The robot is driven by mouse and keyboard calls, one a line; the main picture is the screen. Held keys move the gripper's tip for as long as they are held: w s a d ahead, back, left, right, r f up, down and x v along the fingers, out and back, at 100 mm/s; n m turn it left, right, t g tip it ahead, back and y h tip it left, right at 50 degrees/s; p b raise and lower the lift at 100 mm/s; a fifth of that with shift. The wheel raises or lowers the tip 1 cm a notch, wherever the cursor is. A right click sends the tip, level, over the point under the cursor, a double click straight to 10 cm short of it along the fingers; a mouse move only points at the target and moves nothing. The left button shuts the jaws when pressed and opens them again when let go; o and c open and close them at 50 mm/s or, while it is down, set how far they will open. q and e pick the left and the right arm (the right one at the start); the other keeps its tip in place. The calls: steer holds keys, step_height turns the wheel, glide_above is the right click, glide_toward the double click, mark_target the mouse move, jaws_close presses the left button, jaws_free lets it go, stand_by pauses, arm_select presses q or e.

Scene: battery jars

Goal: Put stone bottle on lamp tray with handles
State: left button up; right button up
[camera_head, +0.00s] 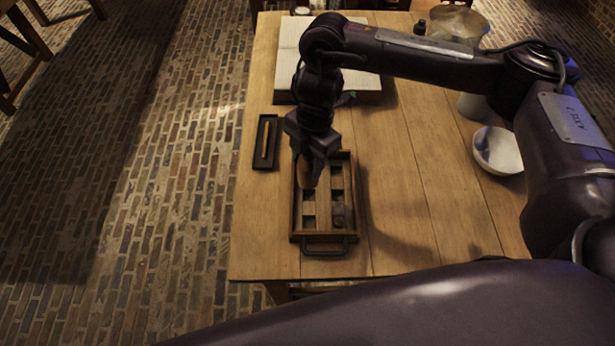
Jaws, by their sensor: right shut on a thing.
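The wooden tray with handles (297,222) lies on the table, with a dark metal handle at its near end. It has small square recesses inside. My right gripper (313,178) points down over the left and middle part of the tray. It is shut on a brownish thing (304,172), likely the stone bottle, mostly hidden by the gripper. I cannot tell whether this thing touches the tray floor. A small dark greyish object (342,212) appears to stand in the right side of the tray. My left gripper is not in view.
A small dark tray (262,160) with a yellowish stick lies to the left. A large open book (290,65) lies behind. A white bowl (497,152), a pale cup (473,106) and a larger bowl (458,22) stand at right. The table (420,200) is clear right of the tray.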

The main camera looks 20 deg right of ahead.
mark_target(307, 174)
steer(key=shift+f+b, duration=0.65)
steer(key=shift+f, duration=2.65)
steer(key=shift+f, duration=0.15)
steer(key=o, duration=1.1)
steer(key=shift+w+r, duration=0.1)
steer(key=shift+r, duration=0.35)
steer(key=r, duration=0.3)
steer(key=d+r+p, duration=0.1)
steer(key=r, duration=0.3)
steer(key=r+p, duration=0.1)
steer(key=r, duration=0.3)
steer(key=shift+w+d+r, duration=0.15)
steer(key=shift+w+d, duration=0.15)
